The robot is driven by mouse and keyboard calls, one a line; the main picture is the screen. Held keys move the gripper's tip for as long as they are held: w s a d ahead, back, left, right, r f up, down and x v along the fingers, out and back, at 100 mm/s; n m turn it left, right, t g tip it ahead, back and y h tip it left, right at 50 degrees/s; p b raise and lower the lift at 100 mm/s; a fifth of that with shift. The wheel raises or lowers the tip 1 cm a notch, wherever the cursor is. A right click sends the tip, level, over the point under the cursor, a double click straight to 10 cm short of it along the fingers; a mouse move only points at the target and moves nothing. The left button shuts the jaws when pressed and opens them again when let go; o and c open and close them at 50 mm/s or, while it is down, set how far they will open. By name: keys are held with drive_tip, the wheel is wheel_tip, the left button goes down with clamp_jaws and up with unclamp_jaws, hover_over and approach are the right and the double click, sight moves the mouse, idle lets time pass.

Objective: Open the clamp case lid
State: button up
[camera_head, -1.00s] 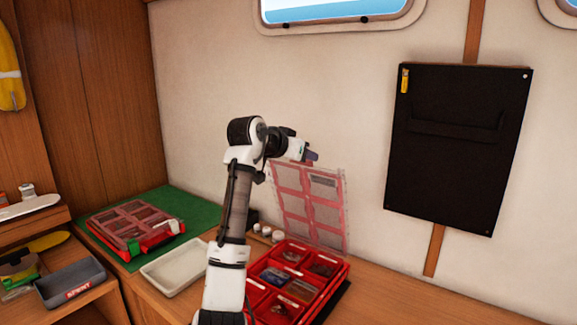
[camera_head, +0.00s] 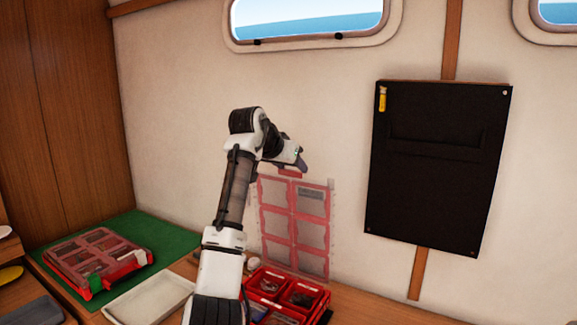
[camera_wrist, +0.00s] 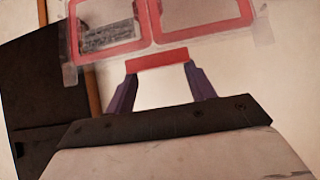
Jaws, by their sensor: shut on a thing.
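The red clamp case (camera_head: 324,299) stands on the wooden counter, its compartments holding small parts and its left side hidden by my arm. Its clear lid (camera_head: 294,222) with red framing stands raised, about upright at the back of the case near the wall. My gripper (camera_head: 292,170) is at the lid's top edge. In the wrist view my gripper (camera_wrist: 160,72) is shut on the lid's red tab (camera_wrist: 156,61), with one purple finger at each end of it. The lid's red frame (camera_wrist: 153,20) shows beyond the tab.
A second red case (camera_head: 98,262), with its lid down, lies on a green mat (camera_head: 165,238) at left. A white tray (camera_head: 150,300) lies between the cases. A black wall pouch (camera_head: 435,175) hangs to the right of the lid.

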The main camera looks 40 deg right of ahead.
drive_tip(key=o, duration=1.4)
drive_tip(key=b+v, duration=0.4)
drive_tip(key=v, duration=1)
drive_tip(key=shift+d, duration=0.1)
